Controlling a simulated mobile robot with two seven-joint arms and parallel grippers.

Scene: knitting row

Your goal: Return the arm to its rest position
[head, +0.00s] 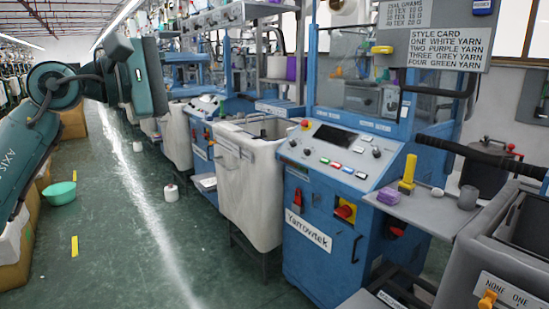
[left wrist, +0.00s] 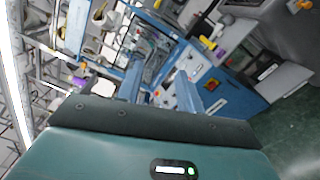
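My left arm comes in from the left in the head view, its teal links folded, with the left gripper (head: 144,76) raised at the upper left over the aisle. In the left wrist view, the two fingers of this gripper (left wrist: 161,80) stand apart with nothing between them, so it is open and empty. It is clear of the machines and touches nothing that I can see. My right arm and right gripper are in neither view.
A blue knitting machine (head: 318,243) with a control panel stands at centre right, beside a white bin (head: 250,190). A grey cart (head: 468,262) is at lower right.

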